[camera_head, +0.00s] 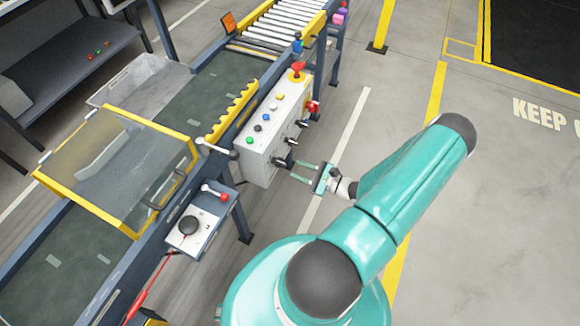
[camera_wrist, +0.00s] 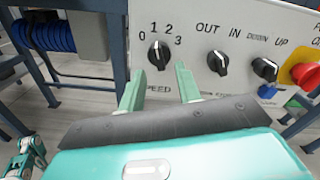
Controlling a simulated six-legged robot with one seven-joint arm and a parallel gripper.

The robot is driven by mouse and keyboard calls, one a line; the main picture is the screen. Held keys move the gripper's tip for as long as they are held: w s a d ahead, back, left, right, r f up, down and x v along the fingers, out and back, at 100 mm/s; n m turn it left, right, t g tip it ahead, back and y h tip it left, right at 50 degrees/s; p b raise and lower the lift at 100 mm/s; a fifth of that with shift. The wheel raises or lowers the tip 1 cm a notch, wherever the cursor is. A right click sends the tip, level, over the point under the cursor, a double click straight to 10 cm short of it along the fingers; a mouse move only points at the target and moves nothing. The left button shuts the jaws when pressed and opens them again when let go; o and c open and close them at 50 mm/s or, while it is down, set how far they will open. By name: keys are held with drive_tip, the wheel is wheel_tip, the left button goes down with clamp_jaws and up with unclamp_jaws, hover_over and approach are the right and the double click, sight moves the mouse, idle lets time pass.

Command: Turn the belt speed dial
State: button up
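The belt speed dial (camera_wrist: 159,54) is a black knob on the panel's white side face, under the numbers 0 to 3 and above the word SPEED. Its pointer seems to face roughly up, but the exact number is hard to read. In the head view the dial (camera_head: 281,162) is the lowest black knob on that face. My gripper (camera_wrist: 159,70) is open, with its two teal fingers apart and empty. In the head view my gripper (camera_head: 293,169) points at the dial from the right. The fingertips lie just below and to either side of the dial; contact cannot be told.
An OUT/IN knob (camera_wrist: 217,62), a DOWN/UP knob (camera_wrist: 265,69) and a red stop button (camera_wrist: 306,75) sit right of the dial. A small control box (camera_head: 201,216) with a red-tipped lever stands nearby.

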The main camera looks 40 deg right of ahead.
sight(286, 165)
drive_tip(key=shift+x, duration=1.95)
clamp_jaws()
